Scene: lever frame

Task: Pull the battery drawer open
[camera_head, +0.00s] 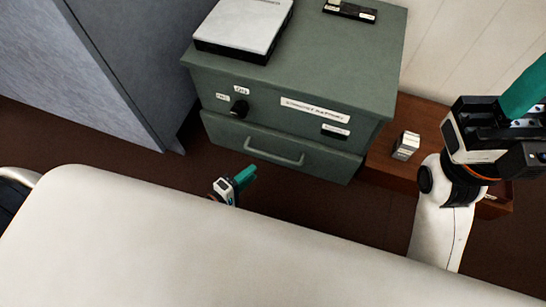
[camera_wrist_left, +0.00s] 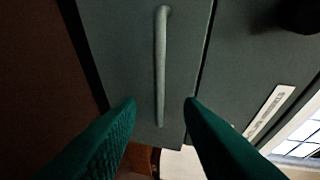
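The battery drawer (camera_head: 235,135) is the lower front of the green cabinet (camera_head: 365,75); its front looks flush, with a thin seam above it. Its pale bar handle (camera_head: 275,154) runs across the front; in the left wrist view the handle (camera_wrist_left: 160,60) stands upright in the picture. My left gripper (camera_head: 243,181) is just in front of and below the handle, partly hidden by the white surface. In the left wrist view its teal fingers (camera_wrist_left: 160,103) are spread, with the handle's line between them and no contact visible. My right gripper's teal finger (camera_head: 522,92) is at the right edge, partly cut off.
A large white rounded surface (camera_head: 200,240) fills the foreground. A grey cabinet (camera_head: 110,60) stands left. A white-topped device (camera_head: 245,25) lies on the green cabinet. A dark knob (camera_head: 239,108) sits above the drawer. A small block (camera_head: 405,146) stands on a low brown box right.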

